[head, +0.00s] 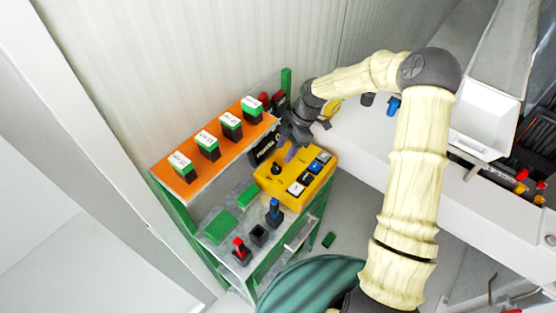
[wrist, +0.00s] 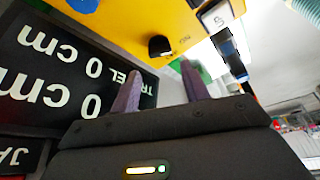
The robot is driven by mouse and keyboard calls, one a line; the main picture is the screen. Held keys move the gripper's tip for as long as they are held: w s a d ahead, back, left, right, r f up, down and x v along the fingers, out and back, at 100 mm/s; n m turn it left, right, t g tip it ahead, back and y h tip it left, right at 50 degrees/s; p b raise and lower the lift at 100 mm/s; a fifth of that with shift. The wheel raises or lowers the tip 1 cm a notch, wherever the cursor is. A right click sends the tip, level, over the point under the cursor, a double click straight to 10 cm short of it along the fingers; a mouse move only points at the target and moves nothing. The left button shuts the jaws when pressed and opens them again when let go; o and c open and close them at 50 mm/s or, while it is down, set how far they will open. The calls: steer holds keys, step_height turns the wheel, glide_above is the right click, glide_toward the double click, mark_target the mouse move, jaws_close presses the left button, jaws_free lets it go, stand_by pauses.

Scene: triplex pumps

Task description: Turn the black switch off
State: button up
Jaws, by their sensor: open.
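The yellow control box (head: 262,181) stands on the green-framed bench in the head view. A small black switch (head: 277,169) sits on its upper left part. In the wrist view the black switch (wrist: 160,46) shows on the yellow panel, just beyond the fingertips. My gripper (head: 291,154) is above the box's back edge, close to the switch. In the wrist view my gripper (wrist: 158,75) has its two purple-grey fingers apart with nothing between them. The switch looks apart from the fingers. I cannot tell which position it is set to.
White and blue buttons (head: 315,167) sit on the box's right side. A black display with numerals (wrist: 60,75) lies close on the left in the wrist view. An orange shelf (head: 182,187) holds several green-black labelled blocks. Red and blue levers (head: 274,209) stand on the lower bench.

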mark_target(276, 166)
steer(key=p+x, duration=0.1)
steer(key=x, duration=0.6)
steer(key=shift+w+p, duration=0.1)
steer(key=shift+p, duration=0.2)
steer(key=shift+r, duration=0.1)
steer(key=c, duration=0.7)
